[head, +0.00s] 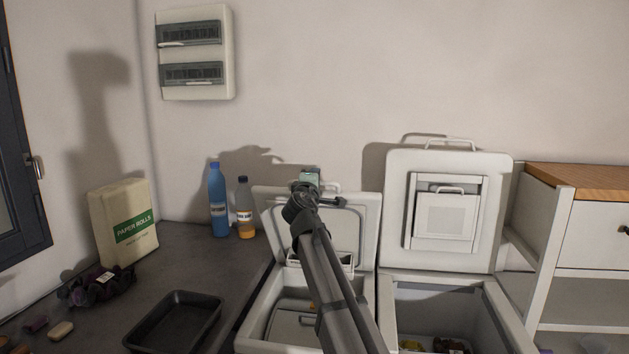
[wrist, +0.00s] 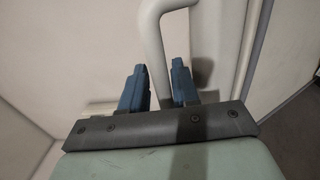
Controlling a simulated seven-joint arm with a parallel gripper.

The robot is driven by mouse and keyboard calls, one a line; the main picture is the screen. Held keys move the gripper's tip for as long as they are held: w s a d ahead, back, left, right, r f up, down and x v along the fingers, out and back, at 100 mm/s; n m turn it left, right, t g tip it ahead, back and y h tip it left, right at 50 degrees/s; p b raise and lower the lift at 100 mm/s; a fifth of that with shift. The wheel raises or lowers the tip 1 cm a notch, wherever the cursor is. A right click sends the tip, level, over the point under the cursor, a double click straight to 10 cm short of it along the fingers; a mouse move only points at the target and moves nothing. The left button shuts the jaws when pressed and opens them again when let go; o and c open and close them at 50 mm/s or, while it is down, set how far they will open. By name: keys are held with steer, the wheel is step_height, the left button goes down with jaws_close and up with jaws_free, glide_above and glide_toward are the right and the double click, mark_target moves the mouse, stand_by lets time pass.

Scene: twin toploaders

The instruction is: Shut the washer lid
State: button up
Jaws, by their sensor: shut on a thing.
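Two white top-loading machines stand side by side, both with their lids up; I see no label telling which is the washer. My gripper (head: 312,186) is at the top edge of the left machine's raised lid (head: 366,222). In the wrist view, the blue fingers of my gripper (wrist: 160,85) are shut on the white lid handle (wrist: 150,25), which passes between them. My arm hides much of this lid and part of the left tub (head: 258,322). The right machine's lid (head: 395,225) stands nearly upright against the wall.
The right tub (head: 505,315) is open with some items inside. A dark counter (head: 190,262) at left holds a black tray (head: 172,322), a blue bottle (head: 218,200), an orange-filled bottle (head: 244,210) and a paper rolls pack (head: 122,212). A white cabinet (head: 590,235) stands at right.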

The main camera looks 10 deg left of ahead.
steer(key=o, duration=0.5)
steer(key=s, duration=1.1)
steer(key=shift+f, duration=0.3)
steer(key=shift+s+r, duration=0.1)
steer(key=shift+s, duration=0.65)
steer(key=c, duration=0.5)
steer(key=shift+s+f, duration=0.25)
steer(key=shift+s, duration=0.4)
